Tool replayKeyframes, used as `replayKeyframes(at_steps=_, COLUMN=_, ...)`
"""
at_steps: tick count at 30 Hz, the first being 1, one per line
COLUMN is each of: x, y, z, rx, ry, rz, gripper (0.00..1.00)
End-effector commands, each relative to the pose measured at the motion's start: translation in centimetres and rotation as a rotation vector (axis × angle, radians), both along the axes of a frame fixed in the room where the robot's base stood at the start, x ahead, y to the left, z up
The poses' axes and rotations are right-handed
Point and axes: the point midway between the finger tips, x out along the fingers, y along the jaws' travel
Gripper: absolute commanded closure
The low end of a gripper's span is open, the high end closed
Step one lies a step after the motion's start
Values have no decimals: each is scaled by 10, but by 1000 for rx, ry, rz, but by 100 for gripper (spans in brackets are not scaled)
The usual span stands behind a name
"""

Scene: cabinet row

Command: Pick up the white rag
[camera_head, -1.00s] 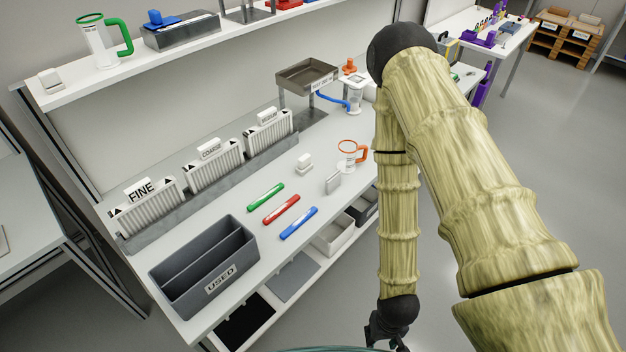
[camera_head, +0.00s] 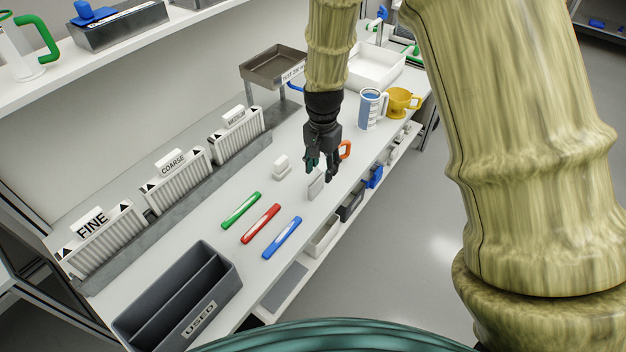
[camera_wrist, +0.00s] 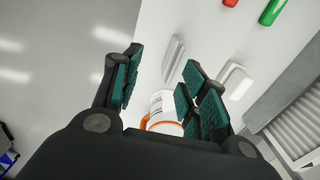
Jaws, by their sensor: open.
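My gripper (camera_head: 321,174) is open and empty, pointing down close to the thin pale item. In the wrist view my gripper (camera_wrist: 162,84) has its green-padded fingers spread. There the thin pale item (camera_wrist: 173,59) shows beyond and between the fingertips, and the white item (camera_wrist: 236,79) lies beyond the right finger. No contact shows.
A cup with an orange handle (camera_wrist: 163,106) is close to my gripper, mostly hidden in the head view. Green (camera_head: 241,210), red (camera_head: 261,223) and blue (camera_head: 282,237) markers lie nearer. A grey USED bin (camera_head: 217,267) and labelled racks (camera_head: 180,184) stand at left.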

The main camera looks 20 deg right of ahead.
Motion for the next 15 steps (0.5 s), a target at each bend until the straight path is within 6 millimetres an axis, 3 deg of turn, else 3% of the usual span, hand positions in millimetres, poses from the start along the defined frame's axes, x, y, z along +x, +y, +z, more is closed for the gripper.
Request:
replayKeyframes(at_steps=3, x=9, y=3, z=17, rx=5, ry=-3, rz=-29, gripper=57)
replayKeyframes(at_steps=6, x=11, y=5, z=18, rx=8, ry=1, rz=-40, gripper=57)
replayKeyframes(at_steps=15, x=10, y=4, z=-14, rx=8, ry=3, rz=-43, gripper=57)
